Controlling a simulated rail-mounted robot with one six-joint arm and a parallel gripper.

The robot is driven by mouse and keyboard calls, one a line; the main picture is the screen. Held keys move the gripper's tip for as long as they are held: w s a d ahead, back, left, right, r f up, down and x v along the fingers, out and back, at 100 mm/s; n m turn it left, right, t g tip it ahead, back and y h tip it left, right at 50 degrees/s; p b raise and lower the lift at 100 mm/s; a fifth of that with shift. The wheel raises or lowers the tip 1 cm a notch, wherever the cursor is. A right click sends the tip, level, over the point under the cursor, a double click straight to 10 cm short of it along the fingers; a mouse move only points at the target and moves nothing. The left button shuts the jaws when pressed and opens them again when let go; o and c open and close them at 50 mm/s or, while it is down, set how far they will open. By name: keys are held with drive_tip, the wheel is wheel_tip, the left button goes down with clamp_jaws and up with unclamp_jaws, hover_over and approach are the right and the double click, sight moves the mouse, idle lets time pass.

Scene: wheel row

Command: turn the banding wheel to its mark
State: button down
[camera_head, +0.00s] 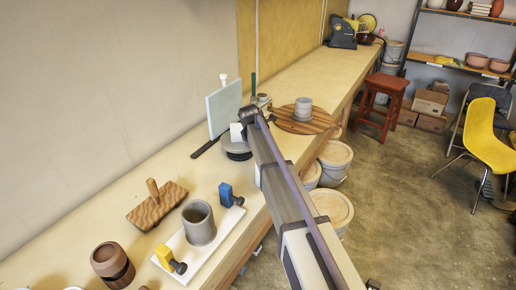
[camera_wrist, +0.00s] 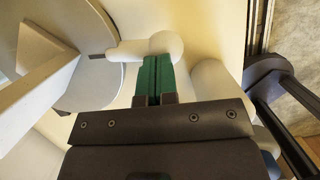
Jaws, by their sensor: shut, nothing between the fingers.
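The banding wheel (camera_head: 236,143) is a grey disc on a dark base on the bench in the head view, partly hidden behind the end of my arm. A white upright piece stands on it. In the wrist view the grey wheel (camera_wrist: 92,84) fills the left side. A pale rod with a round white knob (camera_wrist: 166,45) reaches out from the wheel's side. My gripper (camera_wrist: 154,62) has green fingers, shut and empty, with their tips right by the knob. I cannot tell whether they touch it. I cannot make out the mark.
A grey pot (camera_head: 303,104) stands on a round wooden board (camera_head: 292,124) beyond the wheel. A pale blue panel (camera_head: 224,106) stands behind it. Nearer are a white tray (camera_head: 228,226) with a grey cup (camera_head: 198,222) and clamps, and a wooden block (camera_head: 157,206). Buckets (camera_head: 334,160) stand beside the bench.

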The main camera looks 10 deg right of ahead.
drive_tip(key=shift+w+d, duration=0.3)
drive_tip(key=shift+d, duration=0.2)
drive_tip(key=w+d, duration=0.5)
drive_tip(key=w, duration=0.3)
drive_tip(key=shift+d, duration=0.25)
idle(1.1)
drive_tip(key=shift+w, duration=0.15)
drive_tip(key=shift+r, duration=0.1)
idle(0.3)
